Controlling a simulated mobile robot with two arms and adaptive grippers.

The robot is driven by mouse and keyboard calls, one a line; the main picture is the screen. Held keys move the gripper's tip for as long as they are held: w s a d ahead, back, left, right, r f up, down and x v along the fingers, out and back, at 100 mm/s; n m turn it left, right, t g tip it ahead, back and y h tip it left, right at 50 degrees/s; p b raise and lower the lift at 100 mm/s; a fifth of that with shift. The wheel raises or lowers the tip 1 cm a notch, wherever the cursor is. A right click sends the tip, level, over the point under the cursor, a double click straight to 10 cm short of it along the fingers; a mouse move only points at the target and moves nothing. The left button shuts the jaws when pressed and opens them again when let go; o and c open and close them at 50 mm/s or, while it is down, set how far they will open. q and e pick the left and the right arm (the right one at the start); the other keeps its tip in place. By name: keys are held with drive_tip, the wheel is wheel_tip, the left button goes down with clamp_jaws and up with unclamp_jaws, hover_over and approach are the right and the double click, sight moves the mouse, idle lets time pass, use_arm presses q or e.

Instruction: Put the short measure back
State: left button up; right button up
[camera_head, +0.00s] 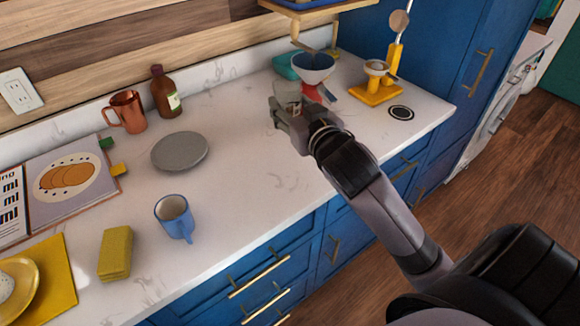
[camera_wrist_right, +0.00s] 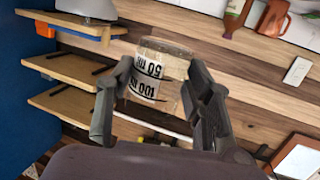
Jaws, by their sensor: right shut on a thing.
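My right gripper (camera_head: 288,112) is shut on a small clear measure (camera_head: 287,93) and holds it above the counter, toward the back. In the right wrist view the measure (camera_wrist_right: 158,72) sits between the two fingers (camera_wrist_right: 155,105), with dark 50 and 100 ml marks that read upside down there. The gripper hides part of it in the head view. A yellow stand (camera_head: 376,93) with a small cup on it stands to the right. A dark ring-shaped mat (camera_head: 401,112) lies bare near the counter's right end. My left gripper is out of view.
A funnel-like bowl (camera_head: 313,67), a red object (camera_head: 320,92) and a teal container (camera_head: 287,65) are close behind the gripper. A grey plate (camera_head: 180,151), blue mug (camera_head: 174,216), copper mug (camera_head: 128,110) and brown bottle (camera_head: 165,92) stand left. The counter's middle is clear.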

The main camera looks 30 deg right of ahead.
drive_tip(key=shift+w+d+r, duration=0.2)
drive_tip(key=shift+d+r, duration=0.05)
drive_tip(key=shift+r, duration=0.3)
drive_tip(key=shift+w+f, duration=0.1)
drive_tip(key=shift+f, duration=0.1)
drive_tip(key=b, duration=0.2)
hover_over(292, 177)
wheel_tip(292, 177, down, 14)
drive_tip(key=shift+r, duration=0.1)
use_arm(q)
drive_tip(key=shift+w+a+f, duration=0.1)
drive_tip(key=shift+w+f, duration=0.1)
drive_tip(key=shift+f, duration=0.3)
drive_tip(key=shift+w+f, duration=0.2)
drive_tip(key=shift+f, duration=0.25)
use_arm(e)
drive_tip(key=shift+f, duration=2.75)
drive_tip(key=shift+f, duration=0.1)
drive_tip(key=o, duration=1.2)
drive_tip(key=shift+o, duration=0.2)
